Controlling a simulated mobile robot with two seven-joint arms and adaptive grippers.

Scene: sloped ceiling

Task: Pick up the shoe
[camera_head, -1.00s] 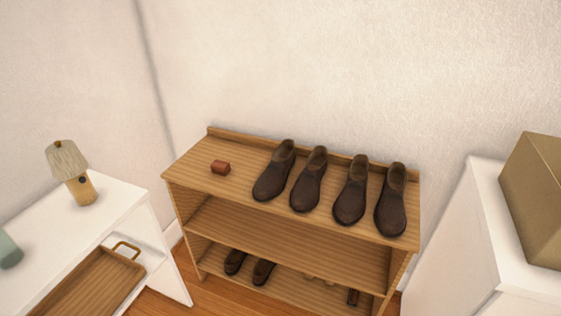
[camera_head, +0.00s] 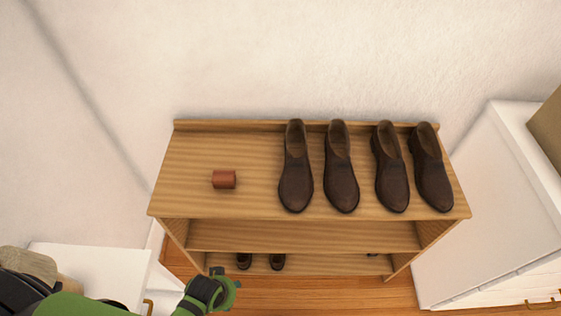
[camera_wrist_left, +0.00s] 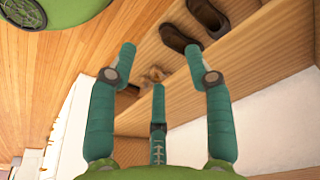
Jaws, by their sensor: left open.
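Several dark brown shoes stand in a row on the top of a wooden shelf (camera_head: 240,206), toes toward me. From left to right they include the leftmost shoe (camera_head: 296,180), a second shoe (camera_head: 341,182), a third (camera_head: 391,182) and the rightmost shoe (camera_head: 432,182). My left gripper (camera_head: 222,285) is low, in front of the shelf and below its top, apart from these shoes. In the left wrist view the left gripper (camera_wrist_left: 160,62) has its fingers spread and empty. Lower-shelf shoes (camera_wrist_left: 180,36) show beyond its fingers. My right gripper is not in view.
A small red-brown block (camera_head: 224,179) lies on the left of the shelf top, with bare wood around it. More shoes (camera_head: 260,262) sit on the lowest shelf. White furniture stands at the right (camera_head: 490,210) and lower left (camera_head: 90,270). Wooden floor (camera_head: 300,295) shows in front.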

